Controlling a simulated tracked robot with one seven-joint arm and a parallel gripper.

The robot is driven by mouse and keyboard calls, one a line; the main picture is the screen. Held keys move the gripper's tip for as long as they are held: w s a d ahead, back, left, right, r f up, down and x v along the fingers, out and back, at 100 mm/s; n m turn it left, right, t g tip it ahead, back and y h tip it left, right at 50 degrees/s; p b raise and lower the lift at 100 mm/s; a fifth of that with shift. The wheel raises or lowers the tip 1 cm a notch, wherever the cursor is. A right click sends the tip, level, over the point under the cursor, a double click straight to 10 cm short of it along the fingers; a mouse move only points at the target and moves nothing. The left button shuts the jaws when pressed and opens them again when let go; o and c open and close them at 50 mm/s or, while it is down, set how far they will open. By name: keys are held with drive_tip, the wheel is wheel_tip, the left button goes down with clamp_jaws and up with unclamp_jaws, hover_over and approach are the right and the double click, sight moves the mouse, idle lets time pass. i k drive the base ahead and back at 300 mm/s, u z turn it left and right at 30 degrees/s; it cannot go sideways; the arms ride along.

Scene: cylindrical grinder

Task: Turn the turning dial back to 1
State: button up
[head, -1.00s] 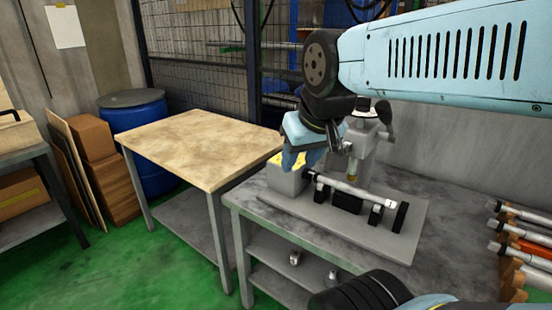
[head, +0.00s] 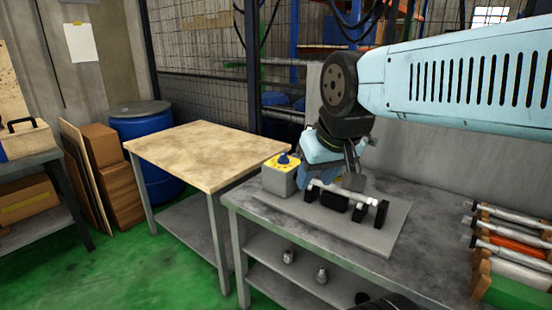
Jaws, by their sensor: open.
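The turning dial (head: 284,159) is a small blue knob on a yellow plate. The plate is on top of a grey box (head: 278,181) at the left end of the grinder. The knob shows, but the numbers and its setting are too small to read. My gripper (head: 340,172) hangs from the dark wrist just right of the box, in front of the grinder's rear part. It looks open and apart from the dial, with nothing visible in it. Its fingertips are hard to make out against the grinder. The grinder's upright head is mostly hidden behind my arm.
The grinder's base plate (head: 385,235) carries a light cylinder on black supports. It sits on a grey metal bench (head: 440,200). A wooden-topped table (head: 200,150) stands to the left. Rods on a rack (head: 510,235) are at the right. Green floor (head: 150,270) is open at the front left.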

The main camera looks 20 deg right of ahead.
sight(283, 160)
drive_tip(key=z, duration=0.1)
drive_tip(key=i, duration=0.95)
drive_tip(key=u, duration=0.1)
